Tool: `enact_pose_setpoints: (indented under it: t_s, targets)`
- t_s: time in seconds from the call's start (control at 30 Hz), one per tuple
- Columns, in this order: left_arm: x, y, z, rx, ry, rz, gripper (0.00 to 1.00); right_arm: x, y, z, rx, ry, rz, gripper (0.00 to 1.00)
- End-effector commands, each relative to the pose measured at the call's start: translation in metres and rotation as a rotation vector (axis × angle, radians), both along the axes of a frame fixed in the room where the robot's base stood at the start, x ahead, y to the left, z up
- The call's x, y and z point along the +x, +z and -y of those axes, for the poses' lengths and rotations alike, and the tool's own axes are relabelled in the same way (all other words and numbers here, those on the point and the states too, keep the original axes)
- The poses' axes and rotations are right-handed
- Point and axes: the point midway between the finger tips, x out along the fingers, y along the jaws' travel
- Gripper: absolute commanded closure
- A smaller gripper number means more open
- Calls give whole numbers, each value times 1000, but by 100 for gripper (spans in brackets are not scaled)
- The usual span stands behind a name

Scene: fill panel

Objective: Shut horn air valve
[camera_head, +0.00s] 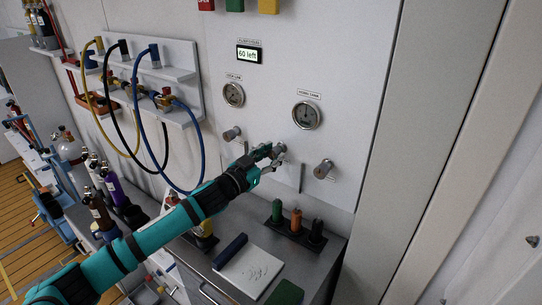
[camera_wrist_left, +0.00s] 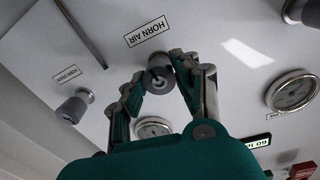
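The horn air valve is a grey round knob (camera_wrist_left: 159,76) on the white panel, below an upside-down HORN AIR label (camera_wrist_left: 147,31) in the left wrist view. My left gripper (camera_wrist_left: 157,72) points at the panel with its two fingers spread, one on each side of this knob. The fingertips are close to its sides; whether they touch it I cannot tell. In the head view my left gripper (camera_head: 275,153) is at the middle knob of the row and largely hides it. My right gripper is not in view.
Neighbouring knobs sit left (camera_head: 232,134) and right (camera_head: 323,170); the right one is the horn drain knob (camera_wrist_left: 72,109). Two gauges (camera_head: 233,94) (camera_head: 307,115) and a display reading "60 left" (camera_head: 249,55) are above. A counter with a notepad (camera_head: 250,268) and coloured handles (camera_head: 296,220) is below.

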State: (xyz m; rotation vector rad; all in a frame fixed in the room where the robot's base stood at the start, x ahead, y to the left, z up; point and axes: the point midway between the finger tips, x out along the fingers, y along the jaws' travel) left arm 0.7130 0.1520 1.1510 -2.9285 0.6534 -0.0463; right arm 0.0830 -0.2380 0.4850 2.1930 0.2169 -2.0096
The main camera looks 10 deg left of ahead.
Motion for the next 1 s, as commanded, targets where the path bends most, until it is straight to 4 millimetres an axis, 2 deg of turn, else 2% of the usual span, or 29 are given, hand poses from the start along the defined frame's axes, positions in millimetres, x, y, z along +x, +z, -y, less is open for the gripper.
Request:
enact_pose_setpoints:
  t_s: [0.03,0.13,0.17,0.57,1.0]
  targets:
    - [0,0,1,0,-2,0,86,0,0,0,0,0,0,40]
    - [0,0,1,-1,-2,-1,99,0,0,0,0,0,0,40]
    - [0,0,1,-1,-2,-1,100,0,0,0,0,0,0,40]
    - [-1,1,2,77,-3,31,100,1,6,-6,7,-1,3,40]
    - [-1,1,2,418,-4,170,100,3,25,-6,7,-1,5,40]
